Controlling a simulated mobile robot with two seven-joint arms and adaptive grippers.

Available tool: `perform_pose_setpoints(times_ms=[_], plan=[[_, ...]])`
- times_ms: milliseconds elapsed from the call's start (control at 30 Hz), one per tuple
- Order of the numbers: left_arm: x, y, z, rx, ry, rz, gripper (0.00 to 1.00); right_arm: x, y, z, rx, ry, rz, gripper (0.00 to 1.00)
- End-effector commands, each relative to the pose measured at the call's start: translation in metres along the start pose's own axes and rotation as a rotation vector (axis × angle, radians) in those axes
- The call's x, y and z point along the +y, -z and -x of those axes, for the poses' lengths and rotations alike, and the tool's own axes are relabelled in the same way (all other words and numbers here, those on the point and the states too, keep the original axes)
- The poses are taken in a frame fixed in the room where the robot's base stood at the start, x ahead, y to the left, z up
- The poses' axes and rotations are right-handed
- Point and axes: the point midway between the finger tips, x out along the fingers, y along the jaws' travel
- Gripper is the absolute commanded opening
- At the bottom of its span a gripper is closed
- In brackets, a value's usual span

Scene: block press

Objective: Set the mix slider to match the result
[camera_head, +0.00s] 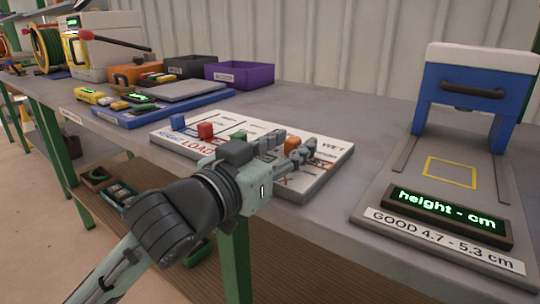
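A white slider board (323,172) lies on the bench in the middle, printed with "LOAD" and "WET". An orange slider knob (292,145) sits near its right side, partly hidden by my gripper. A red knob (206,130), a blue knob (178,121) and a green one (239,135) are farther left. My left gripper (303,148) reaches over the board with its fingers around or beside the orange knob. I cannot tell whether it touches it. The display (450,216) at the right reads "height - cm" above a "GOOD 4.7 - 5.3 cm" label (440,240). My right gripper is out of view.
A blue frame with a white top (482,58) and dark handle stands behind the display, with an empty yellow square (450,172) before it. A purple bin (240,76), dark bin (190,67) and orange box (133,73) stand at the back left.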

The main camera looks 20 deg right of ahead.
Motion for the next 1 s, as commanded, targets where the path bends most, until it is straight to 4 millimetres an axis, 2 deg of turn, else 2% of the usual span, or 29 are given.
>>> perform_pose_setpoints(times_ms=[300, 500, 700, 1000], plan=[[-0.001, -0.001, 0.067, -0.001, 0.001, -0.001, 0.40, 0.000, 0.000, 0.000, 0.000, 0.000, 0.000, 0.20], [0.000, -0.001, 0.098, 0.000, 0.001, 0.000, 0.40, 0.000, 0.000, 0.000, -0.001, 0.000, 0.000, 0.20], [0.001, 0.000, 0.109, 0.001, 0.000, -0.001, 0.40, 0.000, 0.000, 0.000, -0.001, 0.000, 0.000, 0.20], [0.000, 0.000, 0.109, 0.001, 0.000, -0.001, 0.40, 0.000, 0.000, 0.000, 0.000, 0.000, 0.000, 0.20]])
